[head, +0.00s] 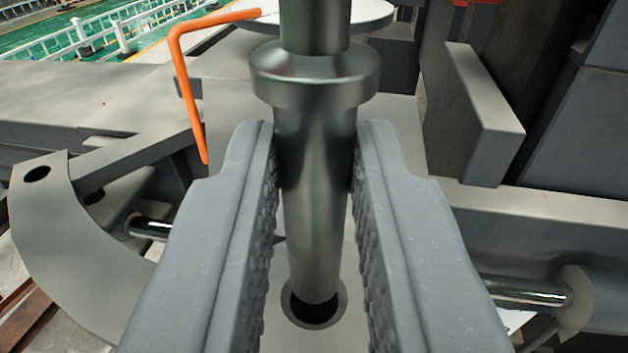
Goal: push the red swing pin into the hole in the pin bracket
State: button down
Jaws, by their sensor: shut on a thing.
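My gripper (317,150) is shut on a grey steel pin (314,215), its ridged fingers on either side of the shaft. The pin is upright, with a wide collar (314,72) above the fingertips, and its top runs out of the picture. The pin looks grey, not red. Its lower end is over a round dark hole (315,318) in a light grey plate, the pin bracket (285,338). A dark gap shows at the near side of the hole. I cannot tell whether the tip is inside the hole or just above it.
An orange bent rod (186,92) stands at the upper left. A curved grey plate with a hole (62,235) is at the left. A grey block (478,115) is at the right, above a shiny rod (525,290). White railings (110,30) are far back.

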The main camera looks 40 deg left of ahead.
aim_at(314, 350)
jog(key=shift+f+b, duration=3.2)
jog(key=shift+f, duration=0.4)
jog(key=c, duration=1.3)
grip_release()
jog(key=shift+o, duration=0.2)
jog(key=shift+s+d, duration=0.1)
jog(key=b+v, duration=0.1)
jog(key=v, duration=1.2)
jog(key=shift+s+d, duration=0.2)
jog(key=shift+s, duration=0.05)
jog(key=shift+d+r, duration=0.1)
